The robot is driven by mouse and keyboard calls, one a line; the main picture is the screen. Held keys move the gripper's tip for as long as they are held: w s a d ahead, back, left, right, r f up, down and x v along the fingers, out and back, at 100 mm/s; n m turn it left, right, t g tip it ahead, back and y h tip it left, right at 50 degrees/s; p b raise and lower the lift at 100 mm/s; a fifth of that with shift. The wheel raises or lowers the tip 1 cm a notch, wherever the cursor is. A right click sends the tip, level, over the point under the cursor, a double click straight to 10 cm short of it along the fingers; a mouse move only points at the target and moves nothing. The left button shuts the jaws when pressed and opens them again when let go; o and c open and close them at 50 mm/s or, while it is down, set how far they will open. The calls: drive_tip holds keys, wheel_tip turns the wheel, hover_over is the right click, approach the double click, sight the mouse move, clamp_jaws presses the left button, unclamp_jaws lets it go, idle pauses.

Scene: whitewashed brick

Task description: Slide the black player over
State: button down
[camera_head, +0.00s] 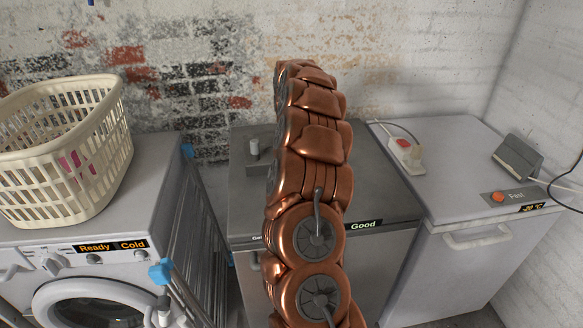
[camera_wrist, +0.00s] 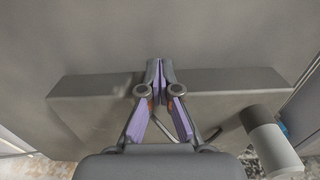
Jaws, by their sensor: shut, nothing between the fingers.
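I cannot make out a thing that is clearly a black player in either view. A small dark grey box (camera_head: 517,155) with a black cable lies on the right-hand white appliance; I cannot tell whether it is the player. My gripper (camera_wrist: 158,68) is shut and empty in the wrist view, with purple pads together. Its tips are over a plain grey surface, near a raised grey ledge (camera_wrist: 90,88). I cannot tell whether they touch. In the head view my copper arm hides the gripper and the middle of the dark grey appliance (camera_head: 385,195).
A cream laundry basket (camera_head: 62,150) stands on the washing machine (camera_head: 95,235) at left. A folded drying rack (camera_head: 200,235) stands beside it. A grey cylinder (camera_wrist: 268,145) rises by the ledge.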

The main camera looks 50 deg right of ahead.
idle(0.3)
drive_tip(key=shift+s+a+f+b, duration=0.1)
drive_tip(key=shift+s+a+b, duration=0.95)
drive_tip(key=shift+s, duration=0.2)
drive_tip(key=shift+s+a+r, duration=0.15)
drive_tip(key=shift+s+r, duration=0.05)
drive_tip(key=shift+s, duration=0.2)
wheel_tip(320, 180, up, 10)
drive_tip(key=b, duration=0.1)
drive_tip(key=shift+b, duration=0.35)
